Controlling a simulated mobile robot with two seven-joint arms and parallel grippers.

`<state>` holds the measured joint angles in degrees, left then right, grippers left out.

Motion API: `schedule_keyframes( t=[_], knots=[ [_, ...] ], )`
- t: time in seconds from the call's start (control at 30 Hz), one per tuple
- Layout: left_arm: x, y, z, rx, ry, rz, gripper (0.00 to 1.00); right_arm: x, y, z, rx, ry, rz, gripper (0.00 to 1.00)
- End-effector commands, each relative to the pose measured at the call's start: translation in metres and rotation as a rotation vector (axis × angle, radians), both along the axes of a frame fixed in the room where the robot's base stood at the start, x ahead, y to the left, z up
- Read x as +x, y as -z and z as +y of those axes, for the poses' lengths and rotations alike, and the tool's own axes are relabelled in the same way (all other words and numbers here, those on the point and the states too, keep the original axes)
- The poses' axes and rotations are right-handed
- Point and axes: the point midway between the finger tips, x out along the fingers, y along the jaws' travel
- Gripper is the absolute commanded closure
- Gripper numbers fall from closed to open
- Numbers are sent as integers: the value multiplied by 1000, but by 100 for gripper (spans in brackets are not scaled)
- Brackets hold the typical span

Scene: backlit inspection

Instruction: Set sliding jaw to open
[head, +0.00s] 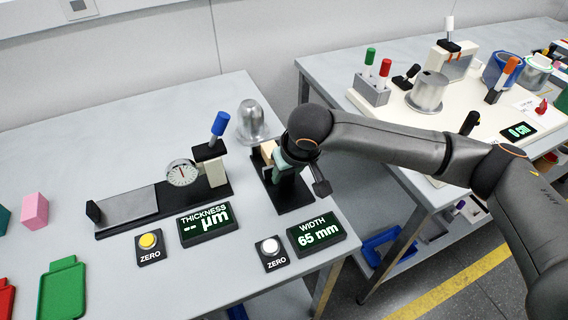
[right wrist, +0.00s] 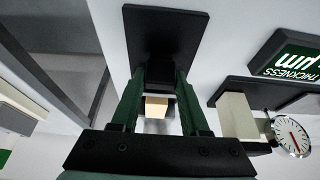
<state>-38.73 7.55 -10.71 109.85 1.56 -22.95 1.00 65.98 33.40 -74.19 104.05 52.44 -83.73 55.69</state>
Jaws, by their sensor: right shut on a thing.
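The width gauge's black base (head: 292,197) stands near the table's right edge, and its end fills the top of the right wrist view (right wrist: 160,28). My right gripper (head: 282,176) reaches down over it from the right. In the right wrist view, its two green fingers (right wrist: 160,80) are shut on a dark block, which appears to be the sliding jaw (right wrist: 160,72). A beige block (right wrist: 157,107) shows between the fingers, and in the head view (head: 268,151) it is partly hidden by my gripper. The width display (head: 317,233) reads 65 mm. My left gripper is out of view.
A thickness gauge with a round dial (head: 182,173) and blue-tipped lever (head: 220,123) stands to the left. ZERO buttons sit in front, one white (head: 271,246). A gap separates this table from the second table (head: 335,82).

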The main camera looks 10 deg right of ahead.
Motion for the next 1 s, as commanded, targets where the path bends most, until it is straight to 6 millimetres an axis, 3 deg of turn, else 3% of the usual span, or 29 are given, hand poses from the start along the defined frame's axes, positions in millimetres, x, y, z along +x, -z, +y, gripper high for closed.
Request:
schedule_keyframes(
  t=[0.03,0.2,0.53,0.57,0.8,1.0],
  knots=[
    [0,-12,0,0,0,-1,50,-10,-3,-2,-2,-2,7,100],
    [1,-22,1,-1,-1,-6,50,-27,-2,-5,-2,-1,6,100],
    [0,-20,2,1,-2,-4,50,-31,1,-6,-4,0,9,100],
    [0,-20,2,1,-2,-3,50,-31,1,-6,-4,0,9,52],
    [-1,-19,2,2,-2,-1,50,-29,1,-6,-2,-1,6,25],
    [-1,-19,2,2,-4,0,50,-29,0,-6,-2,0,4,25]
  ],
)
